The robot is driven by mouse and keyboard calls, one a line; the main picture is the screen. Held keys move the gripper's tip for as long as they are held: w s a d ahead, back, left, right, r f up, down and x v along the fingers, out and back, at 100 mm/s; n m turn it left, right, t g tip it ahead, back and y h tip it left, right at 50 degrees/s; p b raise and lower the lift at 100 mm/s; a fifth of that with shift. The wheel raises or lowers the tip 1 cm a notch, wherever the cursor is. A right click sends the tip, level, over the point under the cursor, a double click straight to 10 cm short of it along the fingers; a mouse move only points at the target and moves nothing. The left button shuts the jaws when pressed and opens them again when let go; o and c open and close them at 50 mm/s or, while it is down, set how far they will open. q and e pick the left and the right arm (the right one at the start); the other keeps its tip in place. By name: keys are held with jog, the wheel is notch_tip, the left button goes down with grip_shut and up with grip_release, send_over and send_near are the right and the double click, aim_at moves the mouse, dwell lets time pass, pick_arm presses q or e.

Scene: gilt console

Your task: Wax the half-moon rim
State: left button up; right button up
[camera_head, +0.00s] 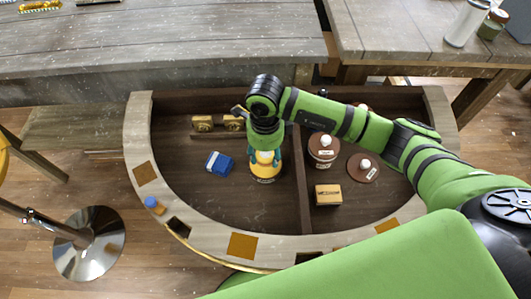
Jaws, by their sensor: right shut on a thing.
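The half-moon table's pale wooden rim (205,226) curves around a dark recessed top, with orange-brown and dark squares along it. My right gripper (265,160) reaches in from the right, pointing down over the left part of the recess. It is shut on a dark round pot with a yellowish top (264,179); its fingers partly hide the pot. I cannot tell whether the pot touches the surface. A blue block-like thing (219,163) lies just left of it. My left gripper is not in view.
A divider (303,190) splits the recess. Right of it are a brown pot with a white knob (323,150), a brown lid (363,168) and a tan box (328,194). Brass-coloured pieces (203,123) lie at the back left. A metal-based stool (90,245) stands left.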

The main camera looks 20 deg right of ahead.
jog(key=shift+r+p, duration=1.2)
jog(key=shift+r, duration=1.05)
